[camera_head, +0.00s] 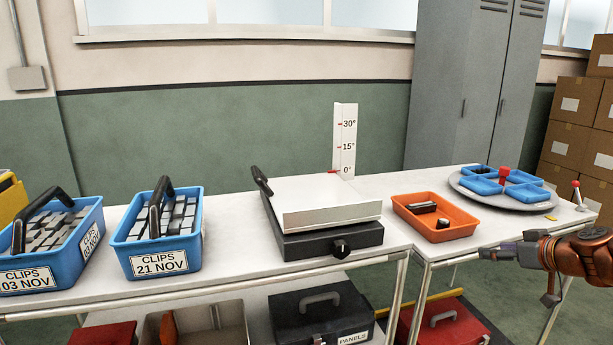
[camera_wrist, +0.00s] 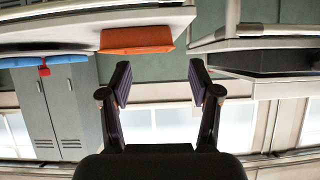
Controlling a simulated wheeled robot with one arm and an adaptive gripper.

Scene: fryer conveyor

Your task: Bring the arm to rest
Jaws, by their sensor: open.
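My gripper (camera_head: 518,272) is at the right of the head view, in front of the right table's front edge. In the wrist view its two fingers (camera_wrist: 160,82) stand wide apart with nothing between them. It touches nothing that I can see. The wrist picture appears upside down, with the orange tray (camera_wrist: 137,39) beyond the fingers near the top.
The right table holds an orange tray (camera_head: 401,203) with dark parts and a round tray with blue bins (camera_head: 523,192). The left table holds a tilting plate device (camera_head: 330,222) and blue clip crates (camera_head: 190,250). Boxes (camera_head: 352,322) sit below.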

